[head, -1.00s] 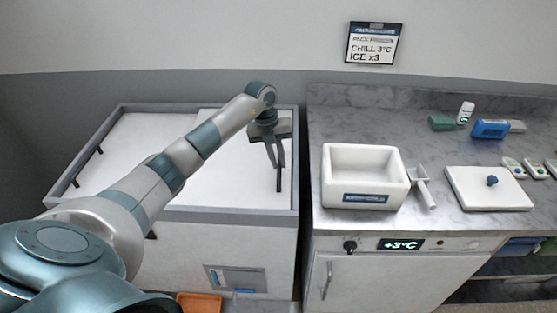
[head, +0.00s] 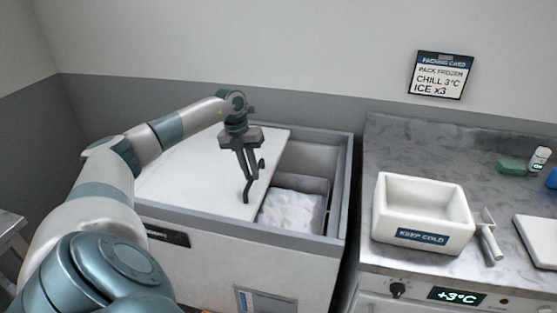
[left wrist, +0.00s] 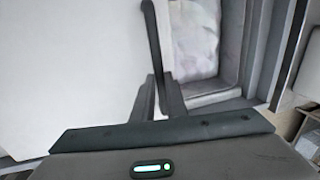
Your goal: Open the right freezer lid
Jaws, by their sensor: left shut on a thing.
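The chest freezer (head: 268,262) has a sliding right freezer lid (head: 200,170), a white panel that now lies left of the opening. The right part of the freezer is uncovered and shows a grey inner wall and a whitish frosty mass (head: 291,212). My left gripper (head: 250,176) points down at the right edge of this lid and is shut on its dark upright handle. In the left wrist view the handle (left wrist: 153,40) runs up from between the fingertips (left wrist: 160,92), beside the opening. The left lid is hidden or not distinguishable. My right gripper is not in view.
A grey marble counter (head: 400,150) stands right of the freezer, with a white box (head: 424,213) labelled KEEP COLD and a scoop-like tool (head: 488,238) on it. A green block (head: 512,167) lies further back. A card (head: 440,75) hangs on the wall.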

